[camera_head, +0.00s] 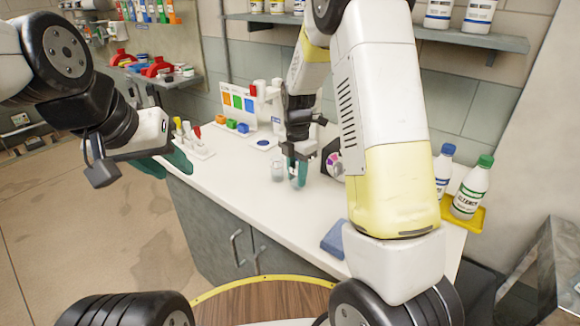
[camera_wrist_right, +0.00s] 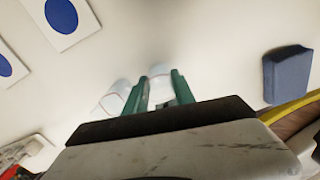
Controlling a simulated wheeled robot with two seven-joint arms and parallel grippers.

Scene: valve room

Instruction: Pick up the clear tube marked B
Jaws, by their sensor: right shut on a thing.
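My right gripper (camera_head: 298,175), with green fingers, points down over the white counter and is shut on a clear tube. In the right wrist view the tube (camera_wrist_right: 160,78) shows between the two green fingertips (camera_wrist_right: 158,90). A second clear container (camera_head: 277,172) stands just left of the gripper on the counter; it also shows in the right wrist view (camera_wrist_right: 114,97), outside the fingers. No letter B can be read on either. My left gripper (camera_head: 168,162) hangs at the counter's left edge, away from the tubes; its finger gap is unclear.
A blue sponge-like block (camera_head: 335,240) lies near the counter's front. White bottles (camera_head: 470,188) stand on a yellow tray (camera_head: 480,222) at right. A rack of coloured-top tubes (camera_head: 190,140) and a colour-card board (camera_head: 238,103) stand behind. The counter's middle-left (camera_head: 225,178) is clear.

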